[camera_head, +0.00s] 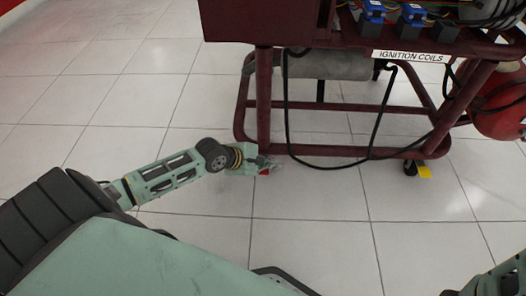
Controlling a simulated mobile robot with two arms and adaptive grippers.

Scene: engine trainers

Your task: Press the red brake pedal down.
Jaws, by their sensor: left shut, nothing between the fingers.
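A small red piece (264,172), which looks like the brake pedal, shows at the lower front left corner of the dark red engine stand (340,151), low over the floor. Most of it is hidden by my left gripper (274,164). The left gripper is shut with nothing held. Its tip is at or just above the red piece, and I cannot tell whether they touch or how far the pedal is down. My right gripper is out of view; only part of my right arm shows in the lower right corner.
A black cable (287,115) hangs in a loop from the stand close to the gripper. A red tank (500,100) is at the right. A caster with a yellow tab (424,171) stands under the right corner. The tiled floor (320,220) in front is clear.

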